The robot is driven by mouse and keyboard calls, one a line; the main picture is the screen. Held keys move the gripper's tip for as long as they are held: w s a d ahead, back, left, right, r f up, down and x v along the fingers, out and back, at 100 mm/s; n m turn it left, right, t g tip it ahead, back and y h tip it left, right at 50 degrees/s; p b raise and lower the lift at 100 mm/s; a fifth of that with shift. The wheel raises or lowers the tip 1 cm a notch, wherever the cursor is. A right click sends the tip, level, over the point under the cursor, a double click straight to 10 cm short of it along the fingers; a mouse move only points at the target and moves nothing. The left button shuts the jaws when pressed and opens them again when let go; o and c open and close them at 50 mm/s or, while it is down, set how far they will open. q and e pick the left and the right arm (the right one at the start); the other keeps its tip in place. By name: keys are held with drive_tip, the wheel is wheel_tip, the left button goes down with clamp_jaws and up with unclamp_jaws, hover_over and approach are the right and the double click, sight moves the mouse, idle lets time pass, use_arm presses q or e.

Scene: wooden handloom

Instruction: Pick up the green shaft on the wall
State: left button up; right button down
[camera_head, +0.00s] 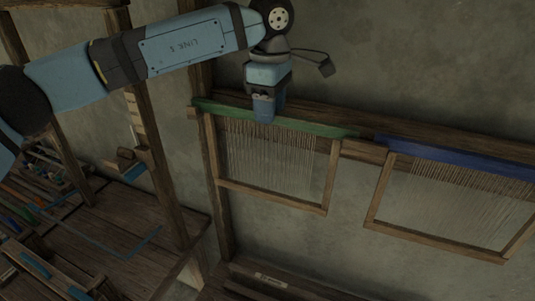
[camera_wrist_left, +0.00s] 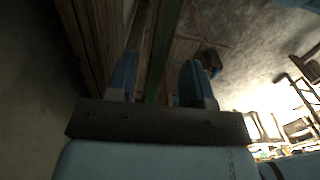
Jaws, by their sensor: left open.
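The green shaft (camera_head: 315,129) is a long bar at the top of a wooden frame with many hanging cords, up against the wall. My left gripper (camera_head: 265,114) is at the bar, left of its middle, with the fingers pointing down. In the left wrist view the green bar (camera_wrist_left: 162,45) runs lengthwise between the two blue fingers of this gripper (camera_wrist_left: 160,72), which stand apart. Whether a finger touches the bar cannot be told. The gripper hides a short part of the bar in the head view. My right gripper is not in view.
A blue shaft (camera_head: 455,151) with its own corded frame hangs to the right of the green one. A wooden rail (camera_head: 365,150) runs along the wall behind them. Wooden posts and a loom-like bench (camera_head: 110,230) stand at the left.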

use_arm(q)
wheel_tip(320, 180, down, 4)
drive_tip(key=shift+w+r+p, duration=0.1)
drive_tip(key=shift+w+p, duration=0.05)
drive_tip(key=shift+p, duration=0.25)
drive_tip(key=shift+d, duration=0.1)
clamp_jaws()
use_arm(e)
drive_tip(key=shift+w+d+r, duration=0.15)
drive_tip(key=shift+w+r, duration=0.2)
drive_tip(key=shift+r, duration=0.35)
use_arm(q)
drive_tip(key=shift+r, duration=0.1)
